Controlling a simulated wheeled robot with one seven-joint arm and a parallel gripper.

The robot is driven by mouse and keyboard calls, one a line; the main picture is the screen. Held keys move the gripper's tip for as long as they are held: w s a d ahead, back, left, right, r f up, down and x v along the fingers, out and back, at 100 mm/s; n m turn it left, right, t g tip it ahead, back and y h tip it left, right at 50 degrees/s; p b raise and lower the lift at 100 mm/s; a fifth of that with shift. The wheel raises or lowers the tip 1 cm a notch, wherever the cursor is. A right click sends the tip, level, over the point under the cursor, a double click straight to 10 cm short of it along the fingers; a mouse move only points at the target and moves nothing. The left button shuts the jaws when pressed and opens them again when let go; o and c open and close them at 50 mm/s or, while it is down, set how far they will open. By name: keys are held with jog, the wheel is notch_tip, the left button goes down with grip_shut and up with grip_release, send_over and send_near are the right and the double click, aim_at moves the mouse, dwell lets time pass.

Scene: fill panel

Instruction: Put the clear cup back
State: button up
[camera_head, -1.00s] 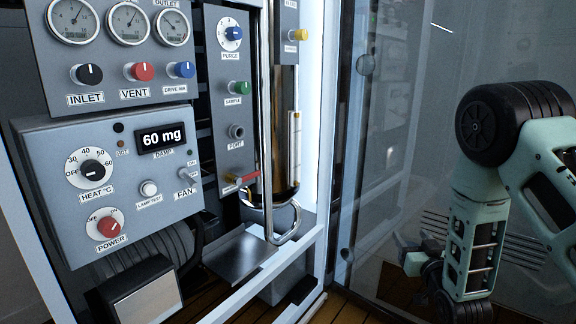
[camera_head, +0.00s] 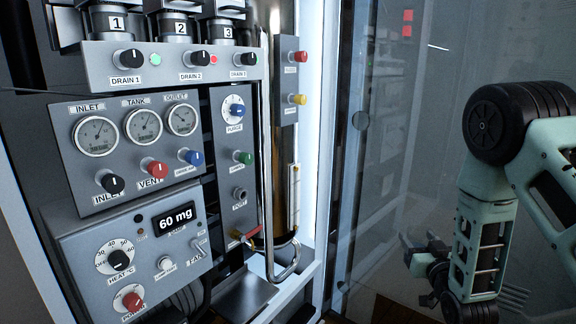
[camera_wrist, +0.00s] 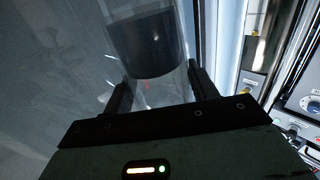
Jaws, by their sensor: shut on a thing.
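The clear cup (camera_wrist: 160,92) is in the wrist view, a see-through cylinder between the two dark fingers of my gripper (camera_wrist: 158,84). My gripper is shut on its sides. A dark, rounded mass (camera_wrist: 140,45) shows in or behind the upper part of the cup; I cannot tell which. In the head view my gripper (camera_head: 428,262) is at the lower right, in front of the glass pane and well away from the panel. The cup cannot be made out clearly there.
The panel stands at the left with three numbered drain units (camera_head: 178,28), gauges (camera_head: 143,126), a "60 mg" display (camera_head: 174,217) and knobs. A bent metal pipe (camera_head: 268,180) and a small metal tray (camera_head: 243,297) are at its right. A glass pane (camera_head: 385,150) fills the right side.

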notch_tip(320, 180, up, 21)
jog(key=p, duration=1.8)
jog(key=shift+f+p, duration=0.2)
jog(key=shift+p, duration=0.15)
